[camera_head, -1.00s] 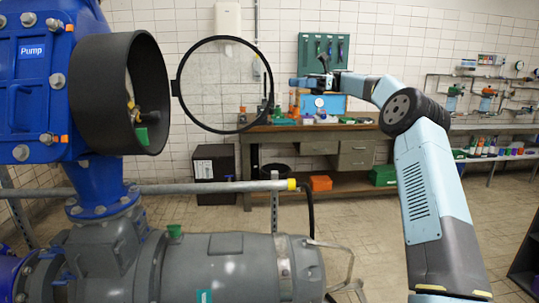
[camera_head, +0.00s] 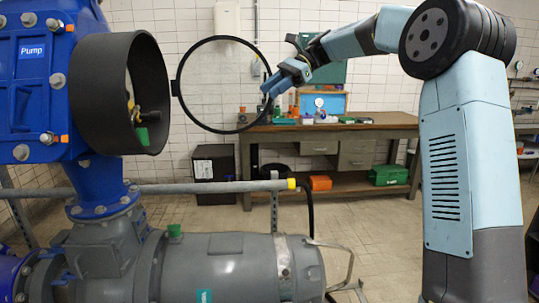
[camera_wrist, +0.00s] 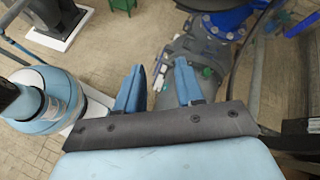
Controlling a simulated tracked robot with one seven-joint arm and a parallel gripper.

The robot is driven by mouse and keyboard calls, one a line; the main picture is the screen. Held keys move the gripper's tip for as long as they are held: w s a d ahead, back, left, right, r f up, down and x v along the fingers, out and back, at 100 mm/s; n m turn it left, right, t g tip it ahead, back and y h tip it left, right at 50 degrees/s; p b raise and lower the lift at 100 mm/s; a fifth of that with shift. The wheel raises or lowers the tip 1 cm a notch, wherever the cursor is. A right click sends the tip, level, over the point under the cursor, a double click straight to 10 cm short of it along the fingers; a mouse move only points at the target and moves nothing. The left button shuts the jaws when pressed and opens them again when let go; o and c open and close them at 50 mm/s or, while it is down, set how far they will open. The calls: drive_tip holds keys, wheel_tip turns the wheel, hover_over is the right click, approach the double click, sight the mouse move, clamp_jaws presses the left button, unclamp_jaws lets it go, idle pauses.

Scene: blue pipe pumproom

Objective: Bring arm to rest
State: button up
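My arm (camera_head: 452,150) rises at the right of the head view and bends over to the left at a dark round joint. My gripper (camera_head: 270,90) is at its end, high up, beside the right rim of the round clear cover (camera_head: 219,85) in the picture. I cannot tell how far apart they are in depth. In the wrist view my gripper (camera_wrist: 159,72) has its two blue fingers apart, with nothing held between them. The wrist camera looks down over the grey pump motor (camera_wrist: 200,55).
The blue pump housing (camera_head: 32,85) with its open black ring (camera_head: 90,95) stands at the left. A grey pipe (camera_head: 220,187) and the motor (camera_head: 225,265) lie below. A wooden workbench (camera_head: 380,122) stands against the tiled wall. The floor between is clear.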

drive_tip(key=s+d+f+n+t+h, duration=0.3)
drive_tip(key=s+d+f, duration=0.2)
drive_tip(key=s, duration=0.7)
drive_tip(key=s+d+f+n+t+h, duration=0.3)
drive_tip(key=s+d+f, duration=0.3)
drive_tip(key=s+d, duration=0.4)
drive_tip(key=s+d+f+n+t+h, duration=0.4)
drive_tip(key=s+d, duration=0.3)
drive_tip(key=s, duration=0.7)
drive_tip(key=shift+s+d+f, duration=0.15)
drive_tip(key=shift+s+f, duration=0.05)
drive_tip(key=shift+f, duration=0.65)
drive_tip(key=shift+d, duration=0.1)
